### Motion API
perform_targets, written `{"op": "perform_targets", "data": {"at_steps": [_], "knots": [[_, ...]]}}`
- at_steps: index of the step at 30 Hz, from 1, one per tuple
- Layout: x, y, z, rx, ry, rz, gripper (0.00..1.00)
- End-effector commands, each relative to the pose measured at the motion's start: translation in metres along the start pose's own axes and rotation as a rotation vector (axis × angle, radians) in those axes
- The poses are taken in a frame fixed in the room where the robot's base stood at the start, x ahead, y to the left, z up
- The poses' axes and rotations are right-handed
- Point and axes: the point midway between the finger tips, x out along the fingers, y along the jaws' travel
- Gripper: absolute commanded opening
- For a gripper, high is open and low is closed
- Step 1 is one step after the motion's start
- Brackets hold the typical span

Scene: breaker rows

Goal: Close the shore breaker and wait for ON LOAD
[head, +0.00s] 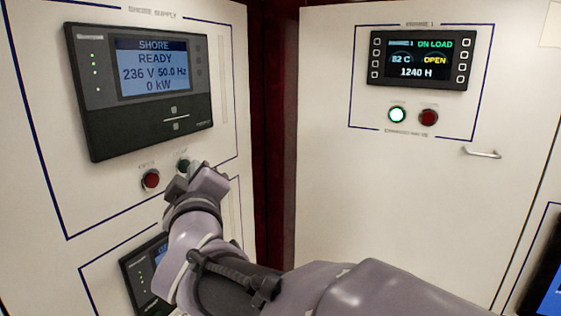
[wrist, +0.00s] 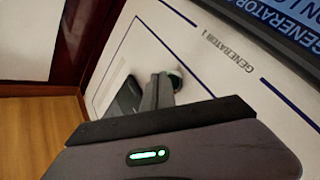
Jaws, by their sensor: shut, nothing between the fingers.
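The shore panel's display (head: 152,68) reads SHORE, READY, 236 V 50.0 Hz, 0 kW. Below it are a red button (head: 150,179) on the left and a green button (head: 183,166) on the right. My gripper (head: 190,176) is shut and empty, its tips just in front of the green button and partly covering it. In the wrist view my closed fingers (wrist: 161,88) are beside a green button (wrist: 176,77) with a pale rim. I cannot tell whether they touch it.
On the right cabinet a display (head: 417,60) reads ON LOAD, 82 C, OPEN, 1240 H. A GENERATOR 1 label (wrist: 231,55) shows in the wrist view.

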Motion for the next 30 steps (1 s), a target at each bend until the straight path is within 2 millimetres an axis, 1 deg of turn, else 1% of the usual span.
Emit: {"op": "perform_targets", "data": {"at_steps": [21,30], "knots": [[0.0061,-0.0042,-0.0046,0.0,0.0,0.0,0.0],[0.0054,-0.0039,-0.004,0.0,0.0,0.0,0.0]]}}
